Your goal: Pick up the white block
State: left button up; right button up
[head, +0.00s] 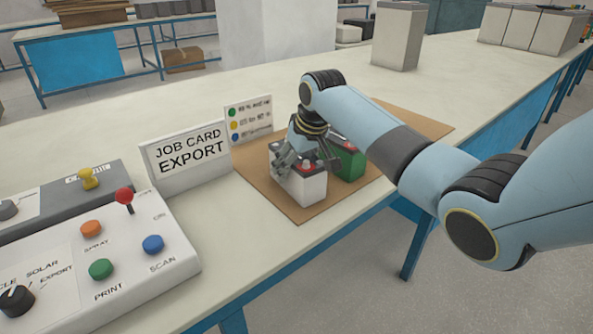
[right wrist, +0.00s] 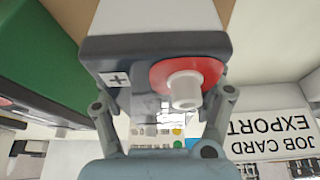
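The white block (head: 300,187) is a white battery with a dark top and a red terminal, upright on a brown mat (head: 243,168). My right gripper (head: 293,160) is right at its top, reaching down from above. In the right wrist view the dark top (right wrist: 128,62) and the red terminal (right wrist: 187,78) fill the middle. The two fingers stand wide apart near the battery's sides. The fingertips are partly hidden, and I cannot tell whether they touch it. My left gripper is not in view.
A green battery (head: 347,163) stands close beside the white one, on its right. Job card (head: 186,152) and legend (head: 248,118) signs stand to the left. A control box (head: 120,265) with buttons is at the front left. The table behind the mat is mostly clear.

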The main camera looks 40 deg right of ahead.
jog(key=c, duration=1.1)
jog(key=shift+w+r, duration=0.1)
jog(key=shift+r, duration=0.05)
jog(key=shift+c, duration=0.9)
jog(key=shift+r, duration=0.15)
